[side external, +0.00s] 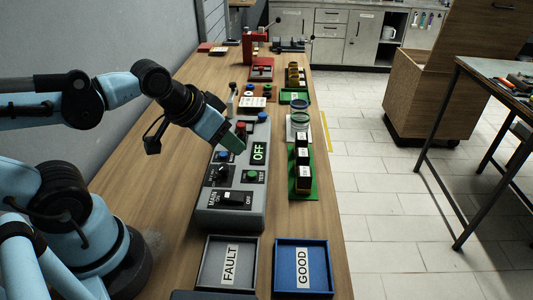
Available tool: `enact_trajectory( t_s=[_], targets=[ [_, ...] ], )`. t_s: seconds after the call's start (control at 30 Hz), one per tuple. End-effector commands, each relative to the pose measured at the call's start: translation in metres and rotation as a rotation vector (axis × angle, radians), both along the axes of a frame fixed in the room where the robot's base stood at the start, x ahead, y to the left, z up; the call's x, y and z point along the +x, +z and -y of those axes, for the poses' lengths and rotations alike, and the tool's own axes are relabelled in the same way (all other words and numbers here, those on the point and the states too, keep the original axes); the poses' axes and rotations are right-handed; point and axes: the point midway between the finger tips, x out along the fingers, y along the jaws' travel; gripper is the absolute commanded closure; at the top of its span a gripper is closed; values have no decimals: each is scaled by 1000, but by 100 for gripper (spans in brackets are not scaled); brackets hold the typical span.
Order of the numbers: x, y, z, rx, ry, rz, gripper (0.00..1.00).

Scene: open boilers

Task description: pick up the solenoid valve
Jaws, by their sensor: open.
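Several black block-shaped parts with white labels and brass-coloured bits (303,157) stand in a row on a green board (303,190), right of the control panel. They may be the solenoid valves; the labels are too small to read. My gripper (237,139) is open and empty above the far part of the grey control panel (235,215), left of these parts and apart from them. Its fingertips look dark green and are small in view. A grey FAULT tray (253,288) and a blue GOOD tray (325,281) lie at the near end of the table.
The panel has an OFF display, knobs, switches and coloured buttons. Beyond the black parts, round clear-and-green items (300,118) stand on a white base, with yellow-brown parts (293,75) farther back. The wooden table (168,190) is bare left of the panel.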

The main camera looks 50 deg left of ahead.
Motion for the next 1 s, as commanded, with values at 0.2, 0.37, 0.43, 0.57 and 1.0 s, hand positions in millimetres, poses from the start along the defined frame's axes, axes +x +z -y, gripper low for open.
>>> enact_trajectory(
  t_s=[0.2, 0.37, 0.43, 0.57, 1.0],
  targets=[
    [0, 0, 0, 0, 0, 0, 44],
    [0, 0, 0, 0, 0, 0, 32],
    [0, 0, 0, 0, 0, 0, 32],
    [1, 1, 0, -1, 2, -1, 32],
    [64, 46, -1, -103, 175, -160, 32]
  ],
)
